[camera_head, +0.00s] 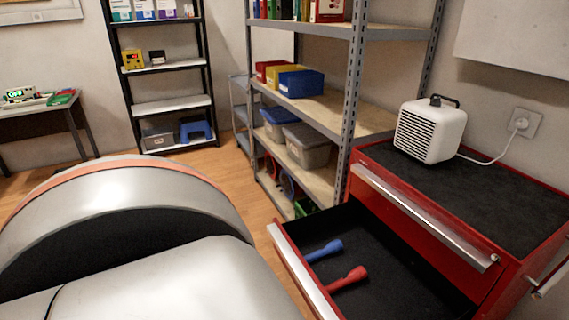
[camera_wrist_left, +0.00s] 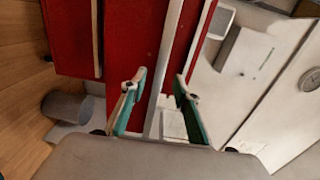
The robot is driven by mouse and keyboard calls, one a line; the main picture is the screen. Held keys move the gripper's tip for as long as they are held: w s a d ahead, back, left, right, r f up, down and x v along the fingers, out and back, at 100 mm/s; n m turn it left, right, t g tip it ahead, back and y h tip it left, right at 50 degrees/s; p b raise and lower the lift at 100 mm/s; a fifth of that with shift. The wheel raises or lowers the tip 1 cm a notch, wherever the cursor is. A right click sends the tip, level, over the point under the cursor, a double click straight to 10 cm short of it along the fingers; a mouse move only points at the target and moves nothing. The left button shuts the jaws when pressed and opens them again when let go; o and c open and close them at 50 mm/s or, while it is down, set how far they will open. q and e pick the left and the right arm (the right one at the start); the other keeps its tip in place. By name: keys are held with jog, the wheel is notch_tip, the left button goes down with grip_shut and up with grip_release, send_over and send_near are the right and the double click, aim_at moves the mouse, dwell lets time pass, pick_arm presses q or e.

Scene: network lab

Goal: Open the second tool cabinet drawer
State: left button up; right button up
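The red tool cabinet (camera_head: 535,283) stands at the right in the head view. Its top drawer is shut, with a long silver handle (camera_head: 425,220). The drawer below it (camera_head: 390,265) is pulled out, with a silver handle (camera_head: 300,270) along its front edge. A blue-handled tool (camera_head: 325,250) and a red-handled tool (camera_head: 347,279) lie inside on black lining. In the left wrist view my left gripper (camera_wrist_left: 160,79) has its teal fingers spread, with a silver bar (camera_wrist_left: 165,60) on red panels between them. Contact cannot be told. My right gripper is not in view.
A white heater (camera_head: 430,130) stands on the cabinet top, its cord running to a wall socket (camera_head: 523,122). A metal shelf (camera_head: 355,90) with bins stands behind the cabinet. My grey arm fills the lower left of the head view. Some wooden floor (camera_head: 215,165) is clear.

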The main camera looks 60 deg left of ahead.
pick_arm(q)
jog(key=s, duration=0.3)
jog(key=shift+s+a, duration=0.1)
jog(key=shift+s, duration=0.25)
dwell(0.4)
